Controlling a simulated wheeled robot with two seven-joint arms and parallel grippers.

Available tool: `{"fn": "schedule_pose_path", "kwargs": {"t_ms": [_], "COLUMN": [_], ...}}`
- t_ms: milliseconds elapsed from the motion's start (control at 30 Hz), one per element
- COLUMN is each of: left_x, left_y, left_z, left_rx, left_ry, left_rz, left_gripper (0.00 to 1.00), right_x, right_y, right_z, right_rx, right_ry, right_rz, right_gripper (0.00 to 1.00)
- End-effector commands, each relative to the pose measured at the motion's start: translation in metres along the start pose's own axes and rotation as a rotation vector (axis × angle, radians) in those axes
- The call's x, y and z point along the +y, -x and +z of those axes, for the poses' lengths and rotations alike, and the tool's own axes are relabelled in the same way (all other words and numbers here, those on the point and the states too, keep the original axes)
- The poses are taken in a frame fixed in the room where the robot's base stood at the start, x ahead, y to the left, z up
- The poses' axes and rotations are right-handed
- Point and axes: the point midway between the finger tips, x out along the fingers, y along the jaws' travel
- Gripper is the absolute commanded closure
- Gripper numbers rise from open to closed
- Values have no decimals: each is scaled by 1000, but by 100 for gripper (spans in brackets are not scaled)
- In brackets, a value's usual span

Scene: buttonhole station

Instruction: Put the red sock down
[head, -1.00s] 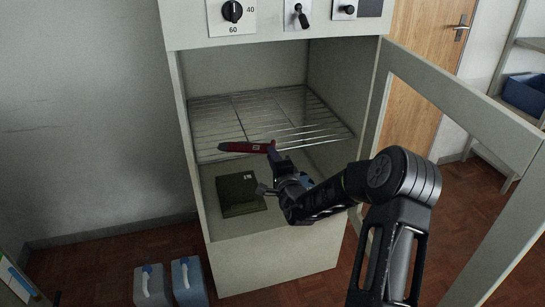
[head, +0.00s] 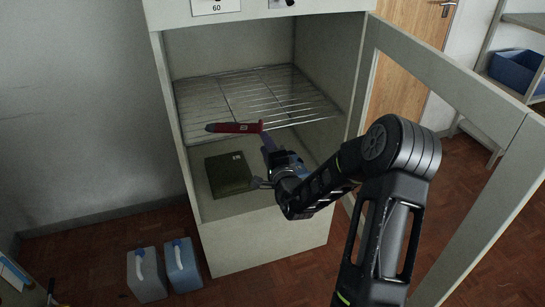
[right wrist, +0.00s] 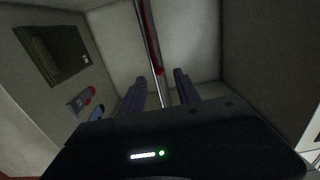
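The red sock (head: 235,127) is a long, narrow red shape with a small white mark. It lies on the wire rack (head: 300,90) inside the open cabinet, near the rack's front edge. In the right wrist view the sock (right wrist: 149,35) is a thin strip, its near end just beyond the fingertips. My right gripper (head: 268,145) is at the sock's right end. In the right wrist view its two fingers (right wrist: 160,84) stand apart with a gap between them and the sock. My left gripper is not in view.
A dark green box (head: 229,174) lies on the cabinet floor under the rack. The cabinet door (head: 440,75) stands open at the right. Two jugs (head: 146,272) stand on the room floor at front left. A blue bin (head: 516,72) sits on a shelf at far right.

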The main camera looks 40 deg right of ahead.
Motion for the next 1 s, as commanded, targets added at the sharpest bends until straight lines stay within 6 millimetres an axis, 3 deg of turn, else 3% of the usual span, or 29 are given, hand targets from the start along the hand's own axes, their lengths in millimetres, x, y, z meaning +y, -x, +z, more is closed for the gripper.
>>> {"fn": "schedule_pose_path", "kwargs": {"t_ms": [200,333,1000], "left_x": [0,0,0], "left_y": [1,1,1], "left_z": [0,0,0], "left_rx": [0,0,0], "left_ry": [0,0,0], "left_rz": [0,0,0], "left_gripper": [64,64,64], "right_x": [0,0,0], "right_y": [44,60,66], "right_z": [0,0,0], "right_rx": [-1,0,0], "right_ry": [1,0,0], "right_rz": [1,1,0], "right_gripper": [61,61,61]}}
